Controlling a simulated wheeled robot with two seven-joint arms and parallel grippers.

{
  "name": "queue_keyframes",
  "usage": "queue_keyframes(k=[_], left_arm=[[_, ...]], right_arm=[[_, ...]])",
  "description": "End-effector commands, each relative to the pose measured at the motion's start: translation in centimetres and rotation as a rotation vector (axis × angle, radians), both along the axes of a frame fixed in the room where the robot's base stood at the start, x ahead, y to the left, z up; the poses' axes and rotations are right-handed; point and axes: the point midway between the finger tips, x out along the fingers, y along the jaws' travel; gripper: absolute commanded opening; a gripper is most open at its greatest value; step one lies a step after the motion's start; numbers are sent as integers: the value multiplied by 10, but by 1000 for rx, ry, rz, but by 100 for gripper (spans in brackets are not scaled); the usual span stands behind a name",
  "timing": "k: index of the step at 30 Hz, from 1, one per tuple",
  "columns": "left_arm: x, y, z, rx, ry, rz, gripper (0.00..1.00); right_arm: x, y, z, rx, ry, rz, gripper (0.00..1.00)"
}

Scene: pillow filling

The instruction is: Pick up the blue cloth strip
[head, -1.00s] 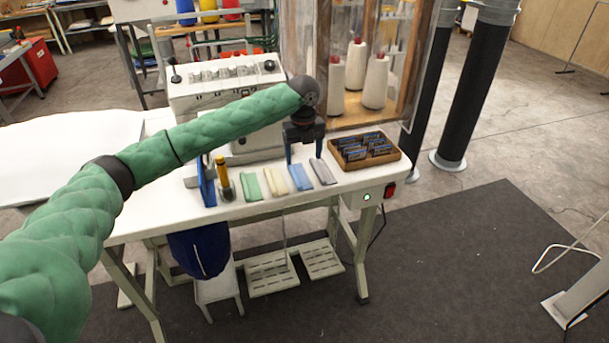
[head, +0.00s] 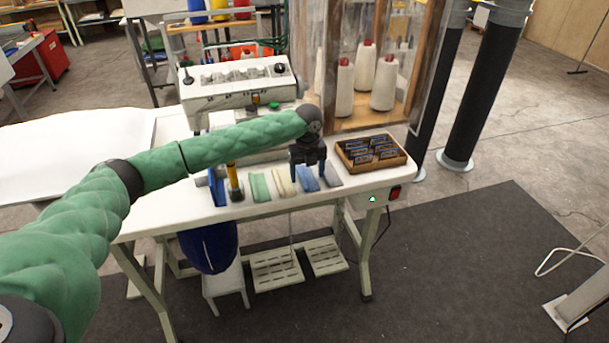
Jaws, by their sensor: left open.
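The blue cloth strip (head: 307,180) lies flat on the white table, third in a row of cloth strips. To its left are a cream strip (head: 284,182) and a green strip (head: 259,187). To its right is a grey strip (head: 329,176), partly hidden by the gripper. My left gripper (head: 308,168) is open and points down over the blue and grey strips. Its fingers hide the far part of the blue strip. I cannot tell whether the fingertips touch it. My right gripper is not in view.
A wooden tray (head: 403,161) of dark packets stands right of the strips. A blue upright piece (head: 217,188) and a yellow-handled tool (head: 234,182) stand at the left. The sewing machine (head: 237,85) and a cabinet with thread cones (head: 385,83) are behind.

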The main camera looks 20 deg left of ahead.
Motion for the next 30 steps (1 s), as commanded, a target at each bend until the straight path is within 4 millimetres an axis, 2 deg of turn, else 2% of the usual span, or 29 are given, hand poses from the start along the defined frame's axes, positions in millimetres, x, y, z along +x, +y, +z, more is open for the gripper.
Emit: queue_keyframes(k=[9, 15, 17, 30], left_arm=[[0, 0, -3, 1, -1, -1, 73], [0, 0, -3, 1, -1, -1, 33], [0, 0, -3, 1, -1, -1, 25], [1, 0, 4, -1, -2, -1, 25]], right_arm=[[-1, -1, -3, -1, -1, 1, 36], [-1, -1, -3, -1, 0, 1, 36], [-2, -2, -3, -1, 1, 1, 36], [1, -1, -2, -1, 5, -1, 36]])
